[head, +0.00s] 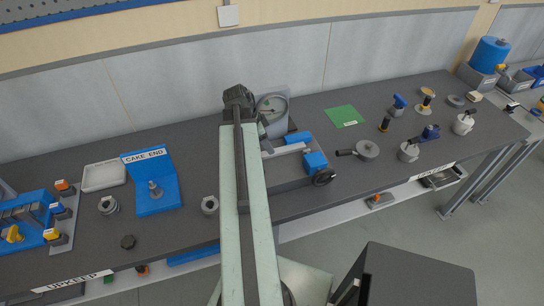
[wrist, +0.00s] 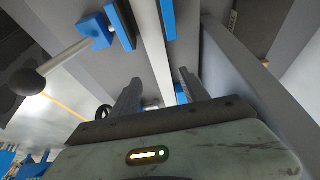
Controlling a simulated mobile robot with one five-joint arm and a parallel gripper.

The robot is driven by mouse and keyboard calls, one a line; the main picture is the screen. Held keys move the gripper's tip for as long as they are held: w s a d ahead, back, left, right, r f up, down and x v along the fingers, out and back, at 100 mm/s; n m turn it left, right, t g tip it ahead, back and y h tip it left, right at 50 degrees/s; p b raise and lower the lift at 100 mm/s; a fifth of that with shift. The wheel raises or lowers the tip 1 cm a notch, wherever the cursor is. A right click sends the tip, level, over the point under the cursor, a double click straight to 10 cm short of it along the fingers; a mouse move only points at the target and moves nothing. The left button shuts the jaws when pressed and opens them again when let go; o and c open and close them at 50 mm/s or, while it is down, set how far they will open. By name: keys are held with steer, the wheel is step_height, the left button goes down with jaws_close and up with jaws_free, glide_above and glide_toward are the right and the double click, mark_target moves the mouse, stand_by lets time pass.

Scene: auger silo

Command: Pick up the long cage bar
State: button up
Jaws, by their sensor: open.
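My gripper (wrist: 158,88) is open in the wrist view, its two dark fingers apart. A long pale bar (wrist: 149,50) runs away between the fingers' directions, with blue blocks beside it. I cannot tell whether it touches a finger. In the head view, a pale bar (head: 288,150) lies at a grey and blue fixture (head: 316,162) just right of my arm. It may be the long cage bar, but no label shows this. My arm hides part of the fixture, and my fingers are not clear in the head view.
A round dial gauge (head: 272,106) stands behind the fixture. A black-handled round tool (head: 367,149) lies to its right. A blue "CAKE END" stand (head: 152,185) and a white tray (head: 103,175) are at left. In the wrist view, a ball-ended rod (wrist: 60,62) sticks out at left.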

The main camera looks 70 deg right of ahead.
steer(key=b+x, duration=0.5)
steer(key=shift+w+d+f, duration=0.1)
steer(key=shift+d+f, duration=0.05)
steer(key=shift+r, duration=0.2)
jaws_close()
stand_by(1.0)
